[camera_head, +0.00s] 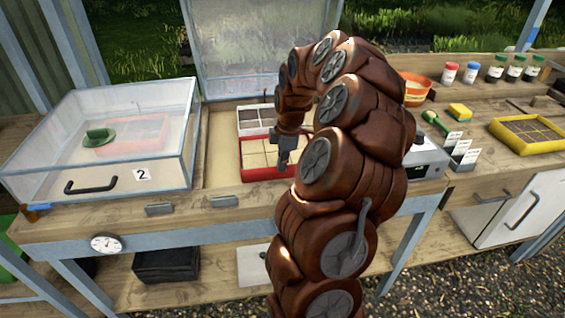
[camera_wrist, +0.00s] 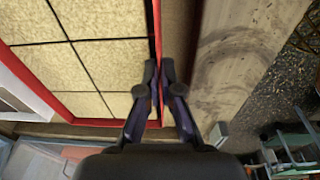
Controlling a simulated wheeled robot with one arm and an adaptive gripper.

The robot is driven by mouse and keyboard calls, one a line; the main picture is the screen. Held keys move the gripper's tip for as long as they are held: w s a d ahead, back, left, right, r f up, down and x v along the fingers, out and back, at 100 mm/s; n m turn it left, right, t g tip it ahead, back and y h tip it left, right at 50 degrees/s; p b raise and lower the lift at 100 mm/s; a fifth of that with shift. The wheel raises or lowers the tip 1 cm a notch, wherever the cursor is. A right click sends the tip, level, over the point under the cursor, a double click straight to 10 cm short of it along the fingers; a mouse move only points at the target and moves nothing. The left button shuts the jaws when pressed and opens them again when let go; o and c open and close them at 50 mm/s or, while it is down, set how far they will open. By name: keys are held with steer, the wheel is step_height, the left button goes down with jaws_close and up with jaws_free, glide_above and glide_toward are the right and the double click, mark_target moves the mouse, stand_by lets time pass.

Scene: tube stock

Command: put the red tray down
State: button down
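The red tray (camera_head: 262,175) has tan square cells and sits in the open sand-coloured bay at the middle of the bench, in front of a white tray (camera_head: 240,128). My gripper (camera_head: 284,158) is at its right part, partly hidden by my arm. In the wrist view the red tray (camera_wrist: 88,122) fills the left side. The fingers of my gripper (camera_wrist: 159,82) are close together, one on each side of its red rim, shut on it. I cannot tell whether its underside touches the bay floor.
A glass-lidded box (camera_head: 160,165) marked 2 stands shut at left, with a green object (camera_head: 98,137) and a reddish tray shape inside. At right are a yellow tray (camera_head: 525,147), several small jars, an orange pot (camera_head: 415,88) and card labels (camera_head: 463,153). A raised clear lid (camera_head: 262,35) stands behind the bay.

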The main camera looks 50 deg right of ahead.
steer(key=c, duration=1.3)
jaws_free()
steer(key=r, duration=0.4)
steer(key=s+r+b, duration=0.1)
steer(key=r, duration=0.3)
steer(key=d+r, duration=0.1)
steer(key=r, duration=0.3)
steer(key=shift+s, duration=0.15)
steer(key=s+a+m+g, duration=0.1)
steer(key=s+a+m, duration=0.25)
steer(key=a, duration=2.05)
steer(key=s+a+f+m, duration=0.2)
steer(key=s+a, duration=0.1)
steer(key=s, duration=0.3)
steer(key=s+a+f+m+g, duration=0.1)
steer(key=s+a+f+m, duration=0.1)
steer(key=s, duration=0.5)
steer(key=s+a+f+m+g, duration=0.1)
steer(key=s+a+f+m, duration=0.2)
steer(key=s, duration=0.3)
steer(key=shift+s+a+h, duration=0.15)
steer(key=shift+a+h, duration=0.25)
steer(key=shift+a, duration=0.45)
